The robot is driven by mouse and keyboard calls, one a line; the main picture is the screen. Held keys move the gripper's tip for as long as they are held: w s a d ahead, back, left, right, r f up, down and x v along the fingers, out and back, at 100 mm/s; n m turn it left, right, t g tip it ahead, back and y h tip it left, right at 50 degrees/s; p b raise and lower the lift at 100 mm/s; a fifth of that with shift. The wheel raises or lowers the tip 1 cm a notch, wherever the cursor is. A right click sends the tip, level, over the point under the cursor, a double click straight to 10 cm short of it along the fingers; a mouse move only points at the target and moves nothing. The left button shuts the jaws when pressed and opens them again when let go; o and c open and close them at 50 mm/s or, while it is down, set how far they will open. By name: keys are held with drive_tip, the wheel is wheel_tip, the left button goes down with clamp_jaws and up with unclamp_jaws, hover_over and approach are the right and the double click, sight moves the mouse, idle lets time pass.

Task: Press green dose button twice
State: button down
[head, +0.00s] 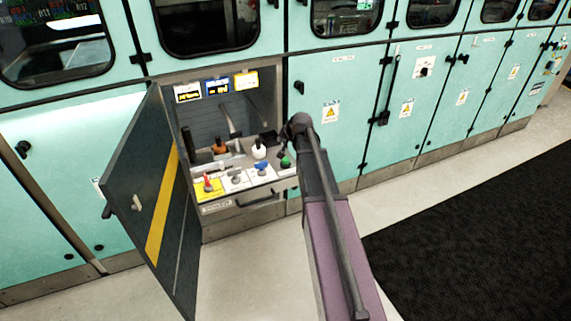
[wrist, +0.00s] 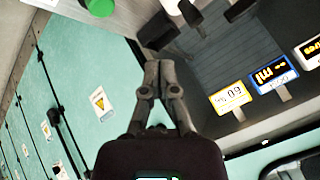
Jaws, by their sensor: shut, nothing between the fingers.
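The green button (head: 285,161) sits at the right end of a row of controls inside an open cabinet bay, close to my arm's end in the head view. It also shows in the wrist view (wrist: 100,6), cut off by the top edge. My gripper (wrist: 158,65) is shut and empty, its fingertips together. In the wrist view, the green button lies up and left of the fingertips, apart from them. In the head view I cannot make out the fingers clearly.
The dark open door (head: 160,200) with a yellow stripe stands left of the bay. Red (head: 207,183) and blue (head: 236,174) controls sit left of the green button. Yellow-framed (head: 246,79) and blue-framed (head: 217,86) displays hang above. A drawer handle (head: 257,199) is below.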

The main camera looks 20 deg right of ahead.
sight(286, 160)
drive_tip(key=w+d, duration=0.1)
drive_tip(key=d, duration=0.1)
drive_tip(key=shift+w+d+m+t, duration=0.3)
drive_tip(key=shift+w+m, duration=0.05)
drive_tip(key=shift+m, duration=0.05)
drive_tip(key=shift+f+b, duration=0.15)
drive_tip(key=shift+b, duration=0.15)
wheel_tip(286, 160, down, 9)
drive_tip(key=b, duration=0.8)
drive_tip(key=shift+r+b, duration=0.2)
drive_tip(key=shift+b, duration=0.1)
drive_tip(key=shift+f, duration=0.1)
idle(1.2)
drive_tip(key=shift+f+b, duration=0.3)
drive_tip(key=shift+b, duration=0.1)
drive_tip(key=shift+f+b, duration=0.6)
drive_tip(key=shift+b, duration=0.05)
idle(1.1)
drive_tip(key=shift+r, duration=0.1)
drive_tip(key=shift+r+p, duration=0.95)
drive_tip(key=shift+p, duration=0.1)
